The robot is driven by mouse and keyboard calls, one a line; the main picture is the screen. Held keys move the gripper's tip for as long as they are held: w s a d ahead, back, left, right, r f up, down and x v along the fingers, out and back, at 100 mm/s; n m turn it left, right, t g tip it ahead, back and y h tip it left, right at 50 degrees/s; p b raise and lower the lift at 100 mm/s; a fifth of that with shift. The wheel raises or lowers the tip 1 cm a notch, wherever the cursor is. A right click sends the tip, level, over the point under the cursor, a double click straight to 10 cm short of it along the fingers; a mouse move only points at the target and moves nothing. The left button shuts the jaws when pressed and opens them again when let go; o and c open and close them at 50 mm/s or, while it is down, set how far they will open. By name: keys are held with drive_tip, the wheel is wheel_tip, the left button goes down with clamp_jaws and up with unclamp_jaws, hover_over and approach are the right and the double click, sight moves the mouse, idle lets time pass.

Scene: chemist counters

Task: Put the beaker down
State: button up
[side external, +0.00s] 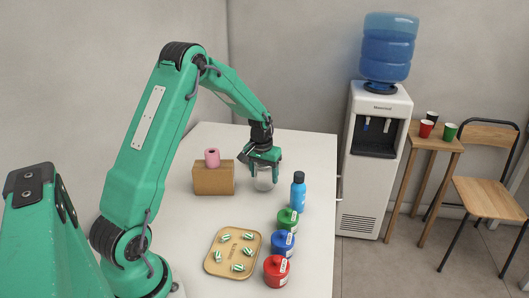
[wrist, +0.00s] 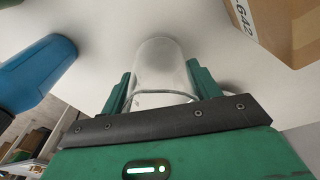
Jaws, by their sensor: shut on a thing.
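The clear glass beaker (side external: 264,181) is at the far part of the white counter in the side view, below my gripper (side external: 264,160). My gripper is shut on the beaker. In the wrist view the beaker (wrist: 158,68) stands between the two green fingers of my gripper (wrist: 158,92). The lower part of the beaker is hidden behind the dark gripper edge in the wrist view. I cannot tell whether its base touches the counter.
On the white counter (side external: 192,220), a cardboard box (side external: 213,180) with a pink roll (side external: 212,158) stands left of the beaker. A blue bottle (side external: 298,192) and green (side external: 287,222), blue (side external: 282,244) and red (side external: 276,272) jars line the right side. A tray (side external: 213,264) is in front.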

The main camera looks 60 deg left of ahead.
drive_tip(key=shift+f, duration=0.6)
drive_tip(key=shift+f, duration=0.15)
drive_tip(key=o, duration=1)
wheel_tip(320, 180, up, 12)
drive_tip(key=s, duration=0.1)
drive_tip(key=shift+s+d, duration=0.15)
drive_tip(key=shift+d, duration=0.2)
drive_tip(key=shift+d+r, duration=0.1)
drive_tip(key=shift+r, duration=0.1)
